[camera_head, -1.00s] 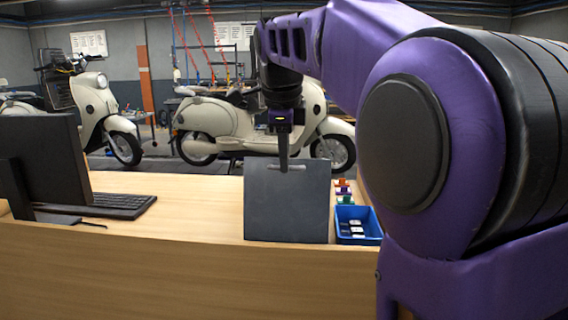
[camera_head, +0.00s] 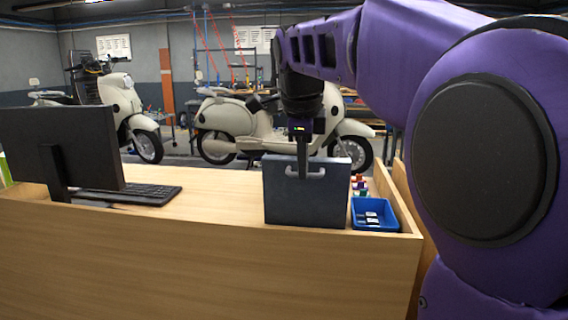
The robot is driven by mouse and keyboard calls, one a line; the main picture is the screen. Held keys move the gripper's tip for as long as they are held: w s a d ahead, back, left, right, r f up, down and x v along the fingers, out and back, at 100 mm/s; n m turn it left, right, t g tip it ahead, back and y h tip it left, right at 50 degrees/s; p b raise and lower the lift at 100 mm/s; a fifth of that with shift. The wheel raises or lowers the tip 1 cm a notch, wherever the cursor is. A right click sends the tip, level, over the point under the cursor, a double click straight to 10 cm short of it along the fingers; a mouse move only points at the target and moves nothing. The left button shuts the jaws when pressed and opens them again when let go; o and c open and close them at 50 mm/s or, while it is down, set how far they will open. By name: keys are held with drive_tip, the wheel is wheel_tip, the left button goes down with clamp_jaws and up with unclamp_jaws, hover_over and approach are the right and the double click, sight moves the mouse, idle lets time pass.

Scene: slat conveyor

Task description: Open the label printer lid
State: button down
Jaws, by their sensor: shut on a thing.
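The label printer (camera_head: 305,207) is a dark grey box on the wooden counter, right of centre. Its grey front face is toward me, and a pale handle (camera_head: 319,175) runs across near the top of that face. My gripper (camera_head: 303,174) points straight down at the handle, its narrow dark fingers shut on it. The fingers cover the middle of the handle. How far the lid stands open cannot be told from this side.
A blue bin (camera_head: 374,214) with small items stands just right of the printer, with small coloured pieces (camera_head: 359,184) behind it. A monitor (camera_head: 62,148) and keyboard (camera_head: 128,194) are at left. Bare counter (camera_head: 215,195) lies between keyboard and printer. Scooters stand beyond.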

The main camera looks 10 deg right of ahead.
drive_tip(key=c, duration=0.9)
unclamp_jaws()
drive_tip(key=p+v, duration=0.4)
drive_tip(key=v, duration=1.3)
drive_tip(key=shift+r+p, duration=0.2)
drive_tip(key=shift+p, duration=0.1)
